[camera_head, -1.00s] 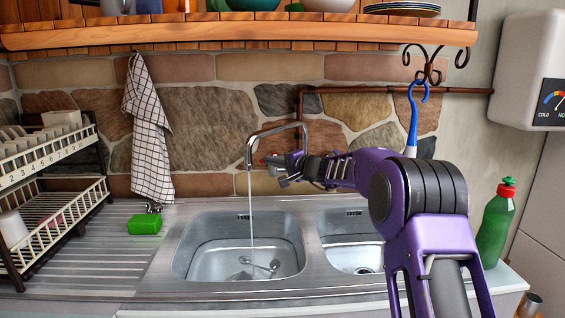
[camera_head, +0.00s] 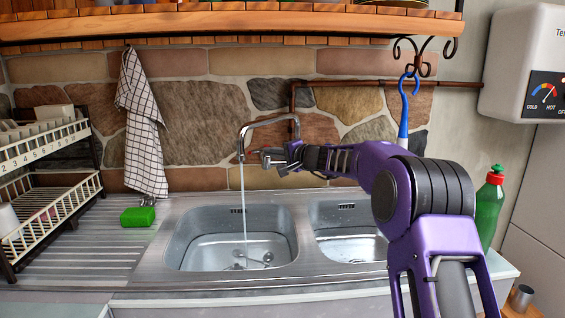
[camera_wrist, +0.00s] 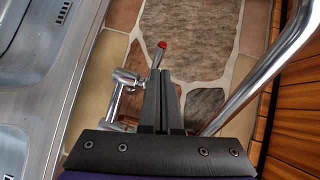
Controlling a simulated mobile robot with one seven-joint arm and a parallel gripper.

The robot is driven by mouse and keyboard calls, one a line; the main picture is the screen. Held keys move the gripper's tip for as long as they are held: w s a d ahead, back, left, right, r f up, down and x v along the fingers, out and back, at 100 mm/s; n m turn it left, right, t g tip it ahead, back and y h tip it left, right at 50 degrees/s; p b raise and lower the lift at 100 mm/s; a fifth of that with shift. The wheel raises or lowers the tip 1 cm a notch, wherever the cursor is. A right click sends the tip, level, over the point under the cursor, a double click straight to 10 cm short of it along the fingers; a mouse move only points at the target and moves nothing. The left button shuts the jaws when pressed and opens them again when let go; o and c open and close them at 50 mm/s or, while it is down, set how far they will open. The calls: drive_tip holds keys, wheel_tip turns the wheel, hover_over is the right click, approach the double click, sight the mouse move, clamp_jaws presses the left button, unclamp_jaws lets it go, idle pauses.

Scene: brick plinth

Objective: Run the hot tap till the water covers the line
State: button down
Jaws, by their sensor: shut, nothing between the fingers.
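The curved metal tap (camera_head: 270,121) stands against the stone wall, and its spout also shows in the wrist view (camera_wrist: 262,80). A thin water stream (camera_head: 244,210) falls from it into the left basin (camera_head: 185,240). Shallow clear water lies there over small grey metal-looking items (camera_head: 256,259). I cannot make out a line on the basin. A red-tipped metal lever (camera_wrist: 159,52) stands just beyond my fingertips in the wrist view; whether they touch it is unclear. My gripper (camera_head: 262,160) is shut and empty, beside the spout; its fingers show in the wrist view (camera_wrist: 164,78).
A right basin (camera_head: 345,245) is partly hidden by my arm. A dish rack (camera_head: 45,200) and green sponge (camera_head: 138,217) are at left, a green bottle (camera_head: 489,210) at right. A checked towel (camera_head: 142,130) and blue-handled brush (camera_head: 404,118) hang near the wall below a wooden shelf (camera_head: 230,28).

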drive_tip(key=s+d+r, duration=0.1)
drive_tip(key=s+d, duration=0.3)
drive_tip(key=s, duration=0.5)
drive_tip(key=shift+s+r, duration=0.2)
drive_tip(key=shift+a, duration=0.1)
